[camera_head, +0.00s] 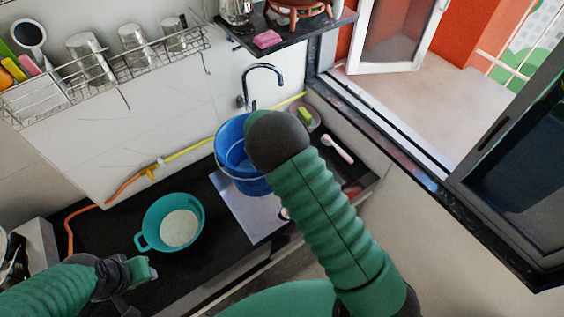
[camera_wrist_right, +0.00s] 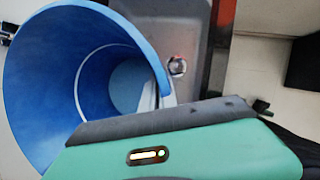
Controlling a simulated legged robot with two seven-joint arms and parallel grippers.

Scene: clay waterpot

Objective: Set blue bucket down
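The blue bucket (camera_head: 228,150) is at the sink below the dark tap, in the upper middle of the head view. My right gripper is at its right side, mostly hidden by my own wrist in that view. In the right wrist view the bucket (camera_wrist_right: 60,70) opens toward the camera, and the gripper's grey and green edge (camera_wrist_right: 165,122) crosses its rim. Whether the fingers close on the rim or handle is hidden, as is the bucket's base. My left gripper (camera_head: 145,270) is at lower left, apart from the bucket; its finger gap is unclear.
A teal colander (camera_head: 148,222) with white contents sits on the black counter (camera_head: 100,225). A metal sink surface (camera_head: 240,208) lies below the bucket. The tap (camera_head: 262,70) stands behind it. A yellow and orange hose (camera_head: 185,152) runs along the wall. An open window is at right.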

